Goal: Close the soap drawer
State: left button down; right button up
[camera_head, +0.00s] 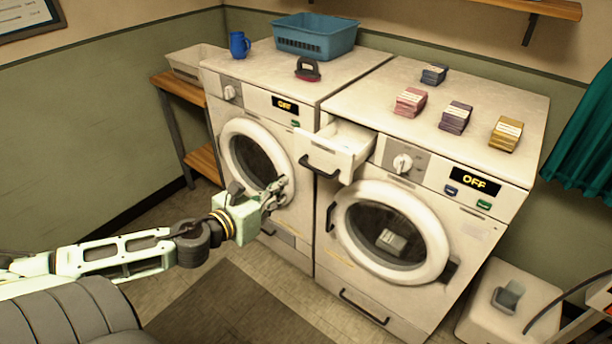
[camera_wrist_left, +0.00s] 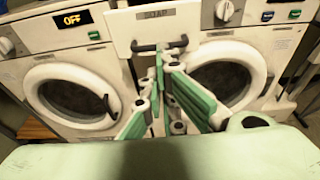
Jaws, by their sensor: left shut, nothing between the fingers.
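The soap drawer (camera_head: 340,143) is white with a dark bar handle (camera_head: 319,169). It is pulled out from the upper left of the right washing machine (camera_head: 440,125). In the left wrist view the drawer front (camera_wrist_left: 155,22) bears the word SOAP, with its handle (camera_wrist_left: 160,46) below. My left gripper (camera_head: 279,185) is shut and empty, in front of the machines and lower left of the drawer handle. In the left wrist view its green-padded fingers (camera_wrist_left: 172,85) point toward the drawer front, and appear apart from it. My right gripper is not seen.
The left washing machine (camera_head: 290,62) has a round door and carries a blue basket (camera_head: 316,38), a blue mug (camera_head: 239,45) and a dark red-handled item (camera_head: 307,70). Several small stacks, one of them pink (camera_head: 410,102), lie on the right machine. Floor in front is clear.

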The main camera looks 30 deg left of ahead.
aim_at(313, 170)
pick_arm(q)
jog(key=p+x, duration=0.2)
jog(key=x, duration=0.8)
jog(key=shift+w, duration=0.25)
jog(key=shift+w+d+f, duration=0.1)
jog(key=shift+w+f, duration=0.1)
jog(key=shift+w, duration=0.4)
